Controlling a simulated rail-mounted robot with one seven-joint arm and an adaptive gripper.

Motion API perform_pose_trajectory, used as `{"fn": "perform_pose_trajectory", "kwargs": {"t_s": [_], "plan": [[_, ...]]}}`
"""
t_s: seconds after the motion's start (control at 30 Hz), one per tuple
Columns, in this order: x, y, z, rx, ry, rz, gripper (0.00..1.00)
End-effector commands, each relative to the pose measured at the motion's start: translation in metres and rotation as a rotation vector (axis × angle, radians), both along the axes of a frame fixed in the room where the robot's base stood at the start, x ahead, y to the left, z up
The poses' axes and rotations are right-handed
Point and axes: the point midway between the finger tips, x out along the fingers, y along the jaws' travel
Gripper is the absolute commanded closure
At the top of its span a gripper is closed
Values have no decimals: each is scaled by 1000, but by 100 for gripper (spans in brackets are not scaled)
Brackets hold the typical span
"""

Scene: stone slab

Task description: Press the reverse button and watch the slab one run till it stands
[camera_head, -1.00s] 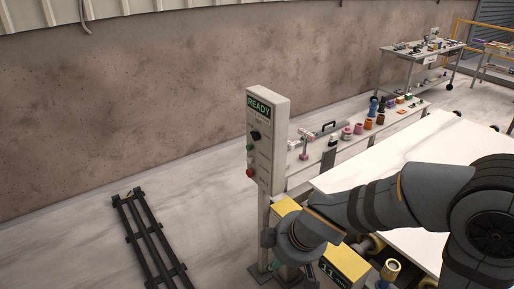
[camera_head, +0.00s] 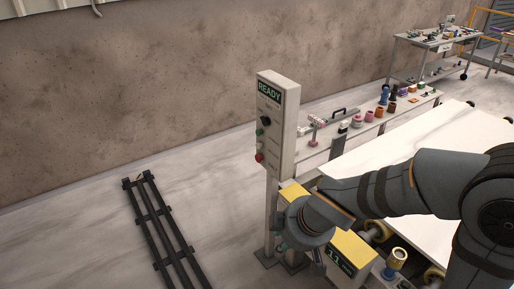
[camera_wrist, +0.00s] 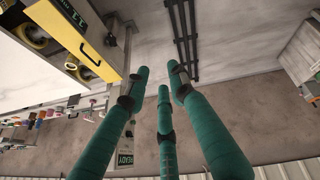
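The control box (camera_head: 281,140) stands on a post left of the slab. Its lit display (camera_head: 269,91) reads READY. Below are a black knob (camera_head: 266,121), a green button (camera_head: 260,132) and a red button (camera_head: 259,157); their labels are too small to read. The white slab (camera_head: 425,145) lies on the roller machine at right. My gripper (camera_wrist: 160,78) is empty, its three teal fingers spread apart. In the head view it is low, beside the post and below the buttons, mostly hidden by my wrist. The box shows upside down in the wrist view (camera_wrist: 124,156).
A yellow-topped housing (camera_head: 352,249) with a lit number display stands close beside my wrist. A bench (camera_head: 322,150) with coloured pots stands behind. Black rails (camera_head: 165,235) lie on the floor at left. The floor between rails and post is clear.

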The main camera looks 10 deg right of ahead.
Motion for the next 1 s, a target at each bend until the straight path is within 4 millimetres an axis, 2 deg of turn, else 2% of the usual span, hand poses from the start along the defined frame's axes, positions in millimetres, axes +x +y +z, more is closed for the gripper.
{"fn": "perform_pose_trajectory", "kwargs": {"t_s": [0.37, 1.0], "plan": [[0, 0, 0, 0, 0, 0, 100], [0, 0, 0, 0, 0, 0, 100]]}}
